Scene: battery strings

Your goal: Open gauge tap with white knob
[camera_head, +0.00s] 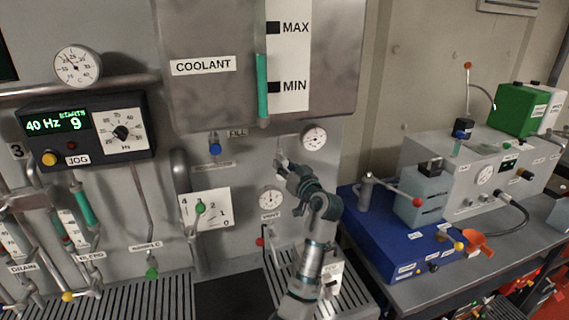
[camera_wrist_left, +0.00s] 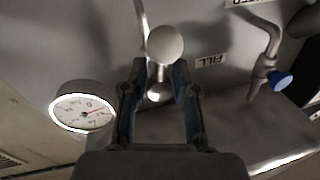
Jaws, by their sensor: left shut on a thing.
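The white knob (camera_wrist_left: 165,45) of the gauge tap shows in the left wrist view, between my fingertips. Its thin metal stem or pipe rises behind it. My left gripper (camera_wrist_left: 160,72) is shut on it, with one blue-padded finger on each side. In the head view my left gripper (camera_head: 281,160) reaches up to the grey panel below the coolant tank, and it mostly hides the knob. A round white gauge (camera_head: 314,137) sits just right of the gripper. It also shows at the left of the left wrist view (camera_wrist_left: 84,112). My right gripper is not in view.
A lower gauge (camera_head: 271,199) is close to my left arm. The coolant tank (camera_head: 212,95) overhangs above. A blue box (camera_head: 376,250) stands to the right.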

